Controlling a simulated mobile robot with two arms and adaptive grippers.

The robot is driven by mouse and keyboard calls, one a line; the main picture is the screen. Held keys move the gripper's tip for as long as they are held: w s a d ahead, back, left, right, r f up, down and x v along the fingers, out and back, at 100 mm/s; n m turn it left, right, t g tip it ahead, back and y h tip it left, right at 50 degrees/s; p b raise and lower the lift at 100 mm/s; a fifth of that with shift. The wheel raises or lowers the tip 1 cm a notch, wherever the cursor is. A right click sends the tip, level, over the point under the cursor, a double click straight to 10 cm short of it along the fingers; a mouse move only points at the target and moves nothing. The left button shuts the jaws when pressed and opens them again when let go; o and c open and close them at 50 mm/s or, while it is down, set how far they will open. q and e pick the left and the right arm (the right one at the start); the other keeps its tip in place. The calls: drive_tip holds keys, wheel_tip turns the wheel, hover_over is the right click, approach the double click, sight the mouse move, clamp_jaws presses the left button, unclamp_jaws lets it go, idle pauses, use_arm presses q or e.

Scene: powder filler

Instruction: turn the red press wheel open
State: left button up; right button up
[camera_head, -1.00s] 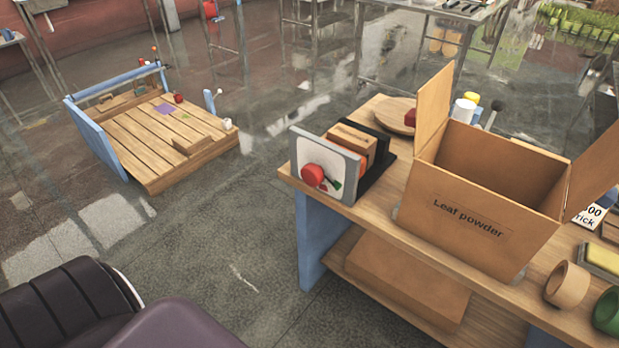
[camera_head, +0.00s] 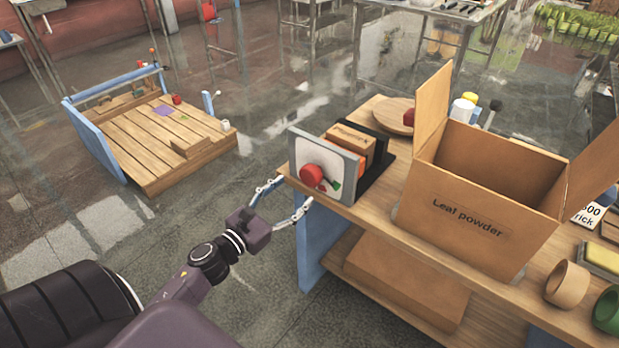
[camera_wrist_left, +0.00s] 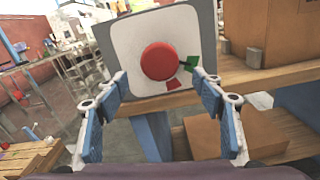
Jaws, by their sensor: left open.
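The red press wheel (camera_head: 311,175) sits on a white-faced grey panel (camera_head: 346,160) at the left end of the wooden bench. My left gripper (camera_head: 292,192) is open and empty, just left of the panel and apart from the wheel. In the left wrist view its fingers (camera_wrist_left: 160,85) spread to either side below the wheel. My right gripper is not in view.
An open cardboard box (camera_head: 465,222) labelled "Leaf powder" stands on the bench right of the panel. An orange-brown block (camera_head: 352,141) is behind the panel. A lower shelf (camera_head: 350,262) holds another box. Floor left of the bench is clear; a low wooden platform (camera_head: 150,135) stands farther off.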

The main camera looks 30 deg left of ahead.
sight(307, 180)
use_arm(q)
drive_tip(key=shift+w+r, duration=0.25)
drive_tip(key=shift+w, duration=0.15)
drive_tip(key=shift+w+d+f+p, duration=0.15)
drive_tip(key=shift+w+p, duration=0.25)
drive_tip(key=shift+w, duration=1.35)
drive_tip(key=shift+w+d+f+p, duration=0.15)
drive_tip(key=shift+w+p, duration=0.25)
drive_tip(key=shift+w, duration=1.35)
drive_tip(key=shift+r, duration=0.1)
drive_tip(key=shift+c, duration=0.6)
drive_tip(key=c, duration=1)
